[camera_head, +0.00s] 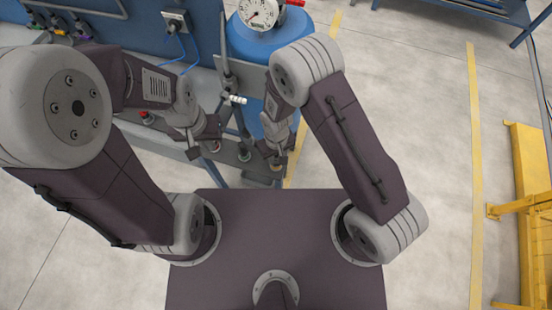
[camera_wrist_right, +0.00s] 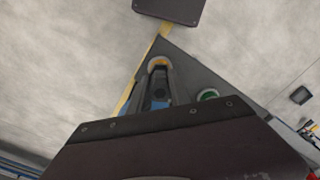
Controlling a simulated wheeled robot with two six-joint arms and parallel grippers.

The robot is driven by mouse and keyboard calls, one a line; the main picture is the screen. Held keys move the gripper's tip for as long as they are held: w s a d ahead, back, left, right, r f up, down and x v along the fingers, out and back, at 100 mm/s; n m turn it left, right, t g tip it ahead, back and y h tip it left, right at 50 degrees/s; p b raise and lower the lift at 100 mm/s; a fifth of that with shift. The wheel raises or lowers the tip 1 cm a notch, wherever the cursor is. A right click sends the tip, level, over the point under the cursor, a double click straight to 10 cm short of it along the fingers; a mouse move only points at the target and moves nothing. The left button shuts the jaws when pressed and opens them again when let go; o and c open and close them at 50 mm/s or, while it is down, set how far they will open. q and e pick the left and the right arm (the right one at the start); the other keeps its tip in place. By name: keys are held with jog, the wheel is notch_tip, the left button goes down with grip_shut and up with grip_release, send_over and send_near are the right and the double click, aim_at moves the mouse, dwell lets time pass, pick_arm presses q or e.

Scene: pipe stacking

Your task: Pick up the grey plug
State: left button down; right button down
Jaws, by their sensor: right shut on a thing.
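My right gripper (camera_head: 276,150) is at the grey metal rack, shut on a grey piece that looks like the grey plug; the fingers largely cover it in the head view.
The grey rack (camera_head: 240,172) stands in front of my base, with a green-ringed hole (camera_wrist_right: 208,95) beside the orange one. A blue tank with a gauge (camera_head: 258,14) rises behind. A yellow frame (camera_head: 530,175) stands at the right. Open floor lies between.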

jog(key=shift+r, duration=0.1)
dwell(0.4)
jog(key=shift+r, duration=0.3)
jog(key=r, duration=0.3)
jog(key=shift+s+a+r+b, duration=0.1)
jog(key=shift+s+r+b, duration=0.2)
jog(key=shift+b, duration=0.1)
jog(key=s+a+r+b, duration=0.1)
jog(key=s+a+r, duration=0.1)
jog(key=s+r, duration=0.4)
jog(key=s, duration=0.4)
jog(key=shift+s+r, duration=0.3)
jog(key=shift+s, duration=0.1)
jog(key=shift+a, duration=0.15)
notch_tip(320, 180, up, 8)
jog(key=p, duration=0.7)
jog(key=shift+p, duration=0.35)
